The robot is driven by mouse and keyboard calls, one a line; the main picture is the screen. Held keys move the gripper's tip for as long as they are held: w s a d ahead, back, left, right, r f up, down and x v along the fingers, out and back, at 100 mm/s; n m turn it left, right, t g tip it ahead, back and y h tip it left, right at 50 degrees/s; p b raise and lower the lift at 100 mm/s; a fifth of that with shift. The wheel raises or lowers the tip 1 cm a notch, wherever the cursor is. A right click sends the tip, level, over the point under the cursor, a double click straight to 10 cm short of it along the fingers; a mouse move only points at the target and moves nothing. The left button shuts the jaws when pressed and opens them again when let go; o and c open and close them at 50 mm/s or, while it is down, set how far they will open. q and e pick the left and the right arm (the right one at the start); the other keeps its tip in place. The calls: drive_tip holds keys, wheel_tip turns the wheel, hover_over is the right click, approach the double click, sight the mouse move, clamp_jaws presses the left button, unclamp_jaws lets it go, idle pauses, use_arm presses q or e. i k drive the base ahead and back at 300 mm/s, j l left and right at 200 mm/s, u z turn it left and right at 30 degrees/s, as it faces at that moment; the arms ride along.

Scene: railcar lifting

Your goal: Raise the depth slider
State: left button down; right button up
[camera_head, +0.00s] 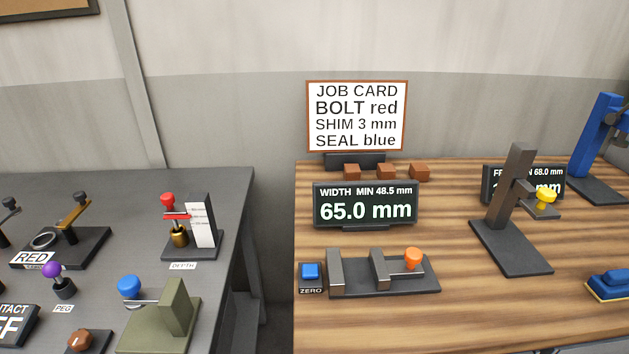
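The depth gauge (203,224) stands on the dark table at the left, near its right edge, behind a small label reading DEPTH (183,266). It has a white scale plate on a dark upright. Its slider has a red knob (167,200) on top and a red crossbar (177,216) beside the scale. A brass cylinder (179,237) sits directly below the crossbar; I cannot tell whether they touch. The scale marks are too small to read. Neither of my grippers is in view.
An olive fixture with a blue knob (130,287) stands in front of the gauge. A clamp fixture (70,240) stands to its left. A gap separates the dark table from the wooden bench (450,325), which holds a job card (357,116) and a 65.0 mm display (366,205).

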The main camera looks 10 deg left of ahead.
sight(177, 211)
drive_tip(key=u, duration=1.35)
